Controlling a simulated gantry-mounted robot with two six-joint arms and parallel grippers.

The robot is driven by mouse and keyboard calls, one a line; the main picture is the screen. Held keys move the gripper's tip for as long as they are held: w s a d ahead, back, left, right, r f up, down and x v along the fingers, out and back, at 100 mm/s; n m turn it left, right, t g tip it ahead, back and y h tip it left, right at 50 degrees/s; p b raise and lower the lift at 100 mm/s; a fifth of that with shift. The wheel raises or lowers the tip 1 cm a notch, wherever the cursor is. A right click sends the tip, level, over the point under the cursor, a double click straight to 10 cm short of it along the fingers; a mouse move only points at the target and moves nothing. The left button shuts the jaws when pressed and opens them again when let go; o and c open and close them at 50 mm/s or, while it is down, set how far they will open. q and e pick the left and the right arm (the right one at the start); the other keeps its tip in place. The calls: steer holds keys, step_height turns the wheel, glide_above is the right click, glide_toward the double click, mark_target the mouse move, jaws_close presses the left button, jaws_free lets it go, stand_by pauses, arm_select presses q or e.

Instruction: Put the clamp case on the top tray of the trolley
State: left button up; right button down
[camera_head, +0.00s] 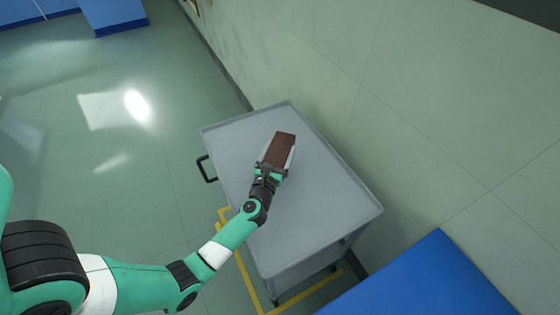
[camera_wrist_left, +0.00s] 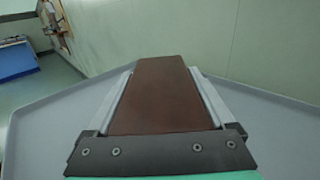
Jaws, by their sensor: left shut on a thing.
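The clamp case (camera_head: 282,149) is a brown box. My left gripper (camera_head: 277,156) is shut on it, with a finger along each side. In the head view, the case is over the grey top tray (camera_head: 310,210) of the trolley, toward its far part. In the left wrist view, the brown case (camera_wrist_left: 160,95) lies between the two pale fingers, and the tray's raised rim (camera_wrist_left: 60,97) shows beyond it. I cannot tell whether the case touches the tray or is held just above it. My right gripper is not in view.
The rest of the tray top is bare. A wall (camera_head: 420,110) runs close along the trolley's right side. A black handle (camera_head: 206,168) sticks out on its left. A blue surface (camera_head: 425,285) is at the lower right. Yellow floor lines (camera_head: 243,275) run beside the trolley.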

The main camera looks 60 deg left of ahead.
arm_select(q)
steer(key=f+b, duration=0.4)
steer(key=shift+w+a, duration=0.3)
steer(key=shift+s+r, duration=0.1)
steer(key=o, duration=1.5)
steer(key=shift+r+p, duration=0.1)
steer(key=shift+p, duration=0.25)
steer(key=p+v, duration=0.1)
steer(key=v, duration=1.1)
